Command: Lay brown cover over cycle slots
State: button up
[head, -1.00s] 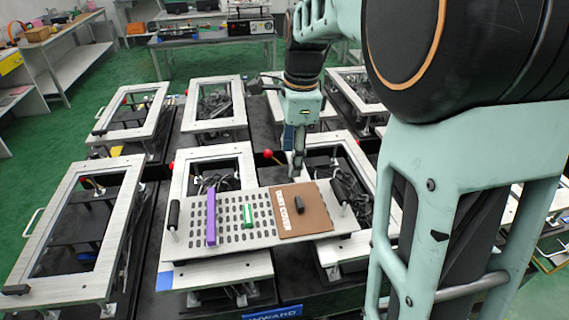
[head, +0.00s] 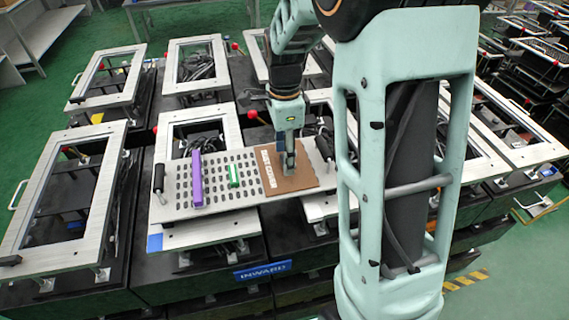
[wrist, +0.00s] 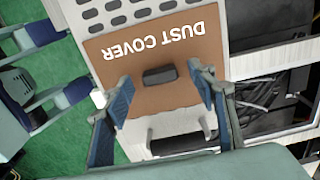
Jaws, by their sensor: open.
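The brown dust cover (head: 300,178) lies on the right end of a grey slotted panel. Its dark handle block (wrist: 160,75) and white "DUST COVER" lettering show in the wrist view, where the cover (wrist: 185,42) fills the middle. The cycle slots (head: 220,178) are rows of dark slots left of the cover, uncovered. My gripper (head: 288,165) is over the cover, close to its handle. In the wrist view my gripper (wrist: 162,85) is open, with one blue finger on each side of the handle. I cannot tell whether the fingers touch the cover.
A purple bar (head: 197,180) and a small green block (head: 233,175) stand on the slotted area. Black end handles (head: 159,178) rise at the panel's ends. Framed fixtures (head: 75,185) with red-knobbed levers surround the panel.

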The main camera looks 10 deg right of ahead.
jog(key=shift+f, duration=0.3)
jog(key=c, duration=1.3)
jog(key=shift+r, duration=0.15)
